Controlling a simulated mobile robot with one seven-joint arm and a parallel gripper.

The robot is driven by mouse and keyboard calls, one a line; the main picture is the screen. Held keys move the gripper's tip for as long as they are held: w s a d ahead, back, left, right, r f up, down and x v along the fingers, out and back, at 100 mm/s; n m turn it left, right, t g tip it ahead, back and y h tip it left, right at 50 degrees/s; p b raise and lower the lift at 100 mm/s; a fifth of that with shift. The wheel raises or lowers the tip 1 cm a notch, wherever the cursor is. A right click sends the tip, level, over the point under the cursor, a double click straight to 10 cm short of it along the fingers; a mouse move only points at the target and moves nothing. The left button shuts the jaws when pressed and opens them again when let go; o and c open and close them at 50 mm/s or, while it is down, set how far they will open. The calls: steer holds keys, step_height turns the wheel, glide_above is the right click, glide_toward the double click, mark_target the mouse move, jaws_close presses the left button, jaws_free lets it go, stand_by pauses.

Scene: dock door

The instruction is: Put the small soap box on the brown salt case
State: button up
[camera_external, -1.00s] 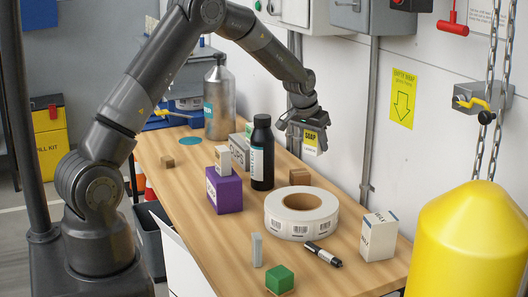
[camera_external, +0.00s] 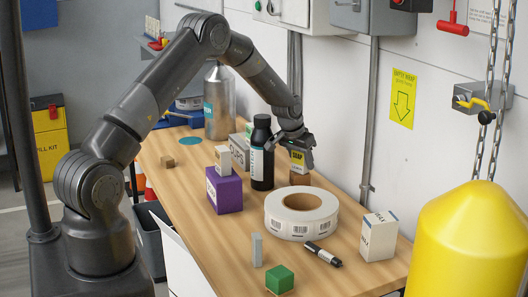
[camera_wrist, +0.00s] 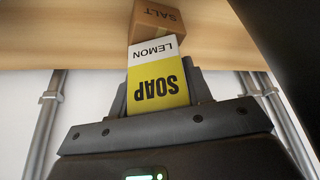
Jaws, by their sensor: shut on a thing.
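The small soap box (camera_external: 297,161), yellow and white and marked SOAP LEMON, is in my gripper (camera_external: 295,148) at the wall side of the table. In the wrist view it stands out from between the fingers (camera_wrist: 158,95), and its white end points at the brown salt case. The salt case (camera_external: 299,179), a small cardboard-brown box, rests on the table right under the soap box; it also shows in the wrist view (camera_wrist: 158,19). My gripper is shut on the soap box. I cannot tell whether the box and the case touch.
A black bottle (camera_external: 262,165) stands close left of the salt case, and a big label roll (camera_external: 287,219) lies in front. A purple box (camera_external: 224,192) carries a small white box (camera_external: 222,158). A white box (camera_external: 378,236) stands at the right. The wall is close behind.

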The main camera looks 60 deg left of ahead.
steer(key=o, duration=1)
steer(key=shift+f, duration=0.1)
